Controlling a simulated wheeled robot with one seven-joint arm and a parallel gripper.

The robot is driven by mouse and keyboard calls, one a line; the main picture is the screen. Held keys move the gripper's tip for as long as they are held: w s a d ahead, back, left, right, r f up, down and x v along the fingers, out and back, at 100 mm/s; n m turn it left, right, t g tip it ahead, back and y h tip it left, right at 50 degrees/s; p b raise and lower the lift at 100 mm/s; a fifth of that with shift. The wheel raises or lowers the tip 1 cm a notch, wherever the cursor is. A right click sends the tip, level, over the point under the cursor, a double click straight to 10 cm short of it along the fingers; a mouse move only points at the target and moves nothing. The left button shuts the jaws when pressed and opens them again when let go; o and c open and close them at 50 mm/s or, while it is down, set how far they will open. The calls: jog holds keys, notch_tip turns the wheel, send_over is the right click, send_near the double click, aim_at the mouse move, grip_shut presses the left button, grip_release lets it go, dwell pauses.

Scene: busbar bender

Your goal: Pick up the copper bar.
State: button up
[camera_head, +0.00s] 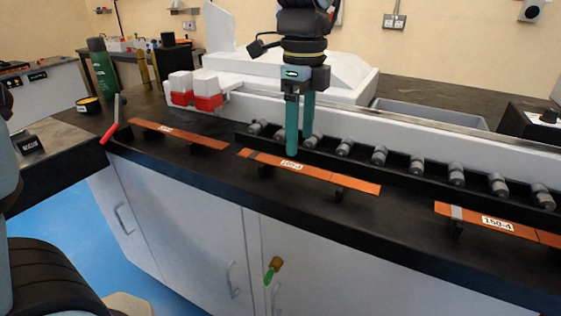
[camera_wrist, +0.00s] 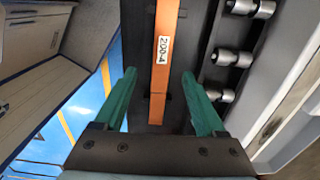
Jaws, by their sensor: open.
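Three flat copper bars lie on small dark supports along the black bench. The middle bar (camera_head: 335,177) has a white label that reads 200-4 in the wrist view (camera_wrist: 159,75). The left bar (camera_head: 205,140) has a small white label. The right bar (camera_head: 515,230) is labelled 150-4 and is cut by the picture edge. My gripper (camera_head: 300,143) points down close to the middle bar, near its label. In the wrist view its green fingers (camera_wrist: 158,76) are apart, with the bar running between them in the picture. I see no contact; the exact height is unclear.
A black rail with several grey rollers (camera_head: 380,156) runs behind the bars. A white machine (camera_head: 330,75) stands behind it. A red-handled lever (camera_head: 109,133) stands at the left bar's end. Red-and-white blocks (camera_head: 208,92) and a green bottle (camera_head: 102,68) stand at the left.

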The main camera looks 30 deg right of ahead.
aim_at(299, 167)
notch_tip(299, 167, down, 5)
jog(key=shift+w+f+p, duration=0.1)
jog(key=shift+w+p, duration=0.05)
jog(key=shift+p, duration=0.55)
grip_shut()
jog(key=shift+d, duration=0.1)
